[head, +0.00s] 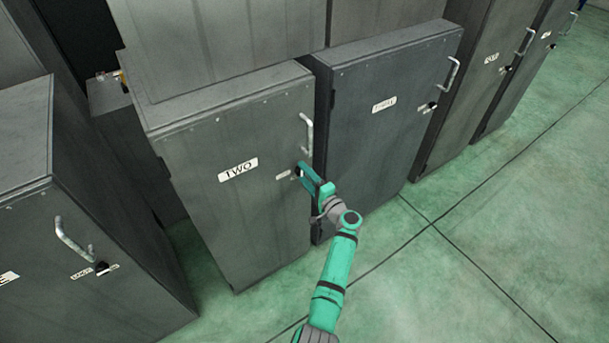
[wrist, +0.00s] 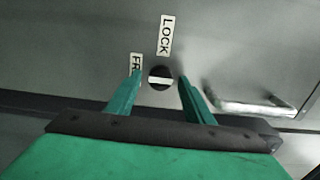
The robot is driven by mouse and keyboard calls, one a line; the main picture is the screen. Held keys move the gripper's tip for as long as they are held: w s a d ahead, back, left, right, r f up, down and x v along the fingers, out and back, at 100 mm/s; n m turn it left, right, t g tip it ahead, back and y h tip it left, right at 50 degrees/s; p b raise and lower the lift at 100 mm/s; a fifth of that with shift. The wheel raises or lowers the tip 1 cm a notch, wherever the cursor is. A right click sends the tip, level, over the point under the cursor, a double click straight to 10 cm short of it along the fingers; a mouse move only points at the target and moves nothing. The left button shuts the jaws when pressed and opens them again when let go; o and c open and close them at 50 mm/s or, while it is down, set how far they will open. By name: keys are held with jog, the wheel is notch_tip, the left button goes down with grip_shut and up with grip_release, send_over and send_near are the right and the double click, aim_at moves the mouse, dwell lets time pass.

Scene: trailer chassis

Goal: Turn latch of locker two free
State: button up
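Locker two (head: 225,200) is a grey cabinet with a white "TWO" label, and its door is shut. Its latch (wrist: 160,78) is a round black knob with a white bar, which lies level in the wrist view. A "LOCK" label (wrist: 166,35) is above the knob there and a partly hidden "FR..." label (wrist: 136,66) is to its left. My gripper (head: 302,170) is at the latch in the head view. In the wrist view my gripper (wrist: 160,76) is open, with one fingertip on each side of the knob and visible gaps.
A metal door handle (head: 307,134) stands just above the latch; in the wrist view the handle (wrist: 250,107) is close to the right finger. Locker three (head: 375,150) is to the right, and another locker (head: 90,220) is to the left. The green floor in front is clear.

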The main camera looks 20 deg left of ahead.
jog(key=v, duration=1)
jog(key=shift+s+d, duration=0.3)
jog(key=s+d+f+h, duration=0.3)
jog(key=s+d+f, duration=0.1)
jog(key=s+f, duration=0.35)
jog(key=s+d+f+h, duration=0.3)
jog(key=s+f, duration=0.3)
jog(key=f, duration=0.2)
jog(key=s+d+f+n+h, duration=0.1)
jog(key=s+d+h, duration=0.15)
jog(key=s, duration=0.45)
jog(key=s+d+f+h, duration=0.2)
jog(key=s+d, duration=0.2)
jog(key=s, duration=0.4)
jog(key=s+d+r+n+t+h, duration=0.25)
jog(key=s+r, duration=0.45)
jog(key=s, duration=0.6)
jog(key=s+r+n+t, duration=0.1)
jog(key=s+r+n, duration=0.1)
jog(key=s+r, duration=0.3)
jog(key=s+a+r+n+t+h, duration=0.1)
jog(key=s+r, duration=0.3)
jog(key=r, duration=0.9)
jog(key=shift+s+a+r+n, duration=0.2)
jog(key=shift+s+n, duration=0.2)
jog(key=shift+n, duration=0.25)
